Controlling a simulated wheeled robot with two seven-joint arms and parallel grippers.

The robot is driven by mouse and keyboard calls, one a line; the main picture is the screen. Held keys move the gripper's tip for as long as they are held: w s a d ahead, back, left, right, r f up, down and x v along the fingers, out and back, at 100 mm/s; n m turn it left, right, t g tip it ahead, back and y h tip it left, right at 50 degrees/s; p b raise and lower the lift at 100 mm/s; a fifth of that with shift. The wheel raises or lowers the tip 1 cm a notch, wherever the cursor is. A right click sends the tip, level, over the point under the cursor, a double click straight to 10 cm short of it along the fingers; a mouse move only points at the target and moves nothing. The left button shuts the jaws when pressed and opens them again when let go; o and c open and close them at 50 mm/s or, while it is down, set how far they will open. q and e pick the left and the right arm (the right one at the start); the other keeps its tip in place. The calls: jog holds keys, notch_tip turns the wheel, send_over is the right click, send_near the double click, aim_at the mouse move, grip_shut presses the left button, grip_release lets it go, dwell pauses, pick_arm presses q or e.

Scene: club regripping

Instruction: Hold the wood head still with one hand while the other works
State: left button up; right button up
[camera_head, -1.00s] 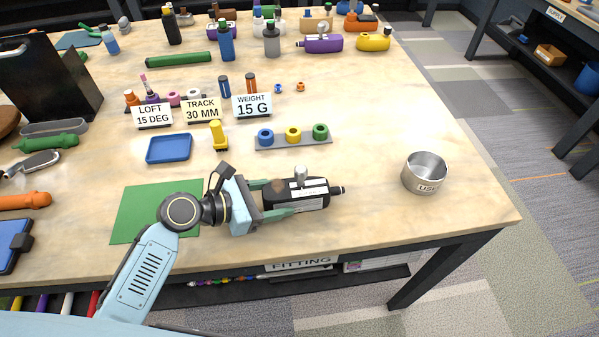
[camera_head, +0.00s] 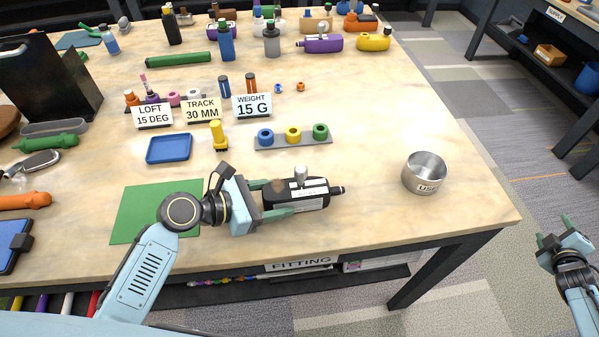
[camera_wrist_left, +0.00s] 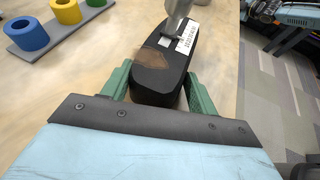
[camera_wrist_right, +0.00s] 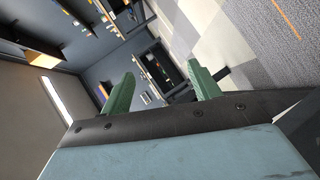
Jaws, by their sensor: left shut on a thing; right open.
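The wood head (camera_head: 312,194) is a black block-like club head with white labels and a silver hosel on top. It lies on the table near the front edge, right of the green mat. My left gripper (camera_head: 278,196) is shut on it from the left, one green finger on each side. The left wrist view shows the black head (camera_wrist_left: 157,80) between the fingers, with a brown patch on top. My right gripper (camera_head: 558,228) is open and empty, off the table's right side over the floor. In the right wrist view its fingers (camera_wrist_right: 160,92) are apart with nothing between them.
A steel bowl (camera_head: 424,174) labelled USED stands at the table's right. A grey rack (camera_head: 293,142) with blue, yellow and green rings lies behind the head. A blue tray (camera_head: 169,149), yellow tool (camera_head: 219,136) and number cards are further left. The table between head and bowl is clear.

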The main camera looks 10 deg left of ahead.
jog(key=w+r+n+t+y, duration=0.1)
jog(key=w+r+n+t, duration=0.3)
jog(key=r, duration=0.6)
jog(key=w+r+n+t+y, duration=0.1)
jog(key=w+r+n, duration=0.1)
jog(key=w+r, duration=0.55)
jog(key=w+a+r+n+y, duration=0.4)
jog(key=a+r+n+y, duration=0.7)
jog(key=a, duration=0.5)
jog(key=a+r+n+g+y, duration=0.1)
jog(key=a+n+g+y, duration=0.1)
jog(key=a+n, duration=0.3)
jog(key=a+r+n+g+y, duration=0.2)
jog(key=a+y, duration=0.1)
jog(key=a, duration=0.4)
jog(key=n+g+h, duration=0.8)
jog(key=n+g, duration=0.8)
jog(key=n, duration=0.6)
send_near(304, 169)
notch_tip(304, 169, down, 2)
jog(key=x, duration=0.4)
jog(key=a+x, duration=0.1)
jog(key=x, duration=0.4)
jog(key=shift+s, duration=0.15)
